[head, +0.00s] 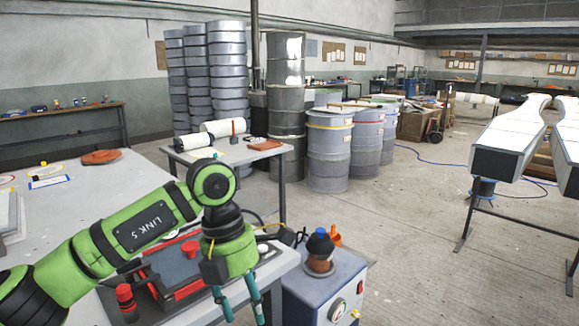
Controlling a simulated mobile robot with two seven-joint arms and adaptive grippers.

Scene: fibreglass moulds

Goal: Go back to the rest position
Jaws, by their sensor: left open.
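My left arm, green and black and marked LINK 5, comes in from the lower left and bends down at its wrist. My left gripper (243,312) points down with its two teal fingers spread apart and nothing visible between them. It hangs at the front edge of the grey table (70,222), to the left of the blue-grey box. My right arm and gripper are not in view.
Under my arm lies a dark tray with red edging (178,262); a red-capped item (127,303) is beside it. A blue-grey box (318,285) carries a dark-capped bottle (320,250). Drums (330,150) stand behind; white moulds (510,135) stand right.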

